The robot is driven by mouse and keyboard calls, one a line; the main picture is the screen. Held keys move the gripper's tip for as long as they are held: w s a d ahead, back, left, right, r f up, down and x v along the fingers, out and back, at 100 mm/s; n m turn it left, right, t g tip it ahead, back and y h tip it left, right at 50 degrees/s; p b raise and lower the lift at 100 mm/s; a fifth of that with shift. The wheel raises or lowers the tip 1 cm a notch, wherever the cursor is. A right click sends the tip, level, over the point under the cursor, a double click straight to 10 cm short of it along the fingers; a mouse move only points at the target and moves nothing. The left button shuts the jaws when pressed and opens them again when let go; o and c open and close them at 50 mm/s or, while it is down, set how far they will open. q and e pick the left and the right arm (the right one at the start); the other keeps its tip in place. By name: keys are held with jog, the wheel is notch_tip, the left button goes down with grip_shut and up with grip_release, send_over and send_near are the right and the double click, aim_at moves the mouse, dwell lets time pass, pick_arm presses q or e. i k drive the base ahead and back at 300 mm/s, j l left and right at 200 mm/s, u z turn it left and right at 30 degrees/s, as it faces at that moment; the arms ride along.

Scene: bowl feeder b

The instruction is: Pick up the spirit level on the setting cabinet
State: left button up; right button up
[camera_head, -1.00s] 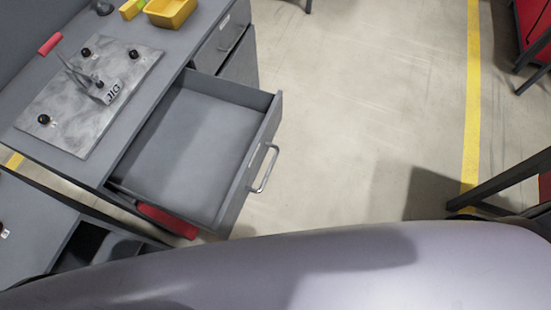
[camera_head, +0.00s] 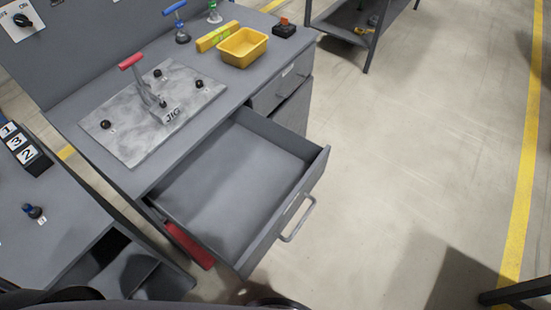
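The spirit level (camera_head: 217,37) is a yellow bar with a greenish part near its middle. It lies on the grey top of the setting cabinet (camera_head: 112,170), towards the back and just left of a yellow bin. Nothing covers it. An empty drawer (camera_head: 233,175) of the cabinet is pulled out. Neither of my grippers can be made out; only dark parts of my body show at the bottom edge.
A metal jig plate (camera_head: 110,128) with a red-handled clamp (camera_head: 132,61) is on the cabinet top. The yellow bin (camera_head: 243,48) and a blue-handled tool (camera_head: 181,30) stand near the level. The open drawer juts over the floor. Clear floor (camera_head: 400,150) lies to the right.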

aim_at(211, 40)
jog(key=i+l+u, duration=0.1)
jog(key=u, duration=0.5)
jog(key=i+l+u, duration=0.2)
jog(key=l+u, duration=0.25)
jog(key=l, duration=0.6)
jog(key=l+u, duration=0.4)
jog(key=l, duration=0.65)
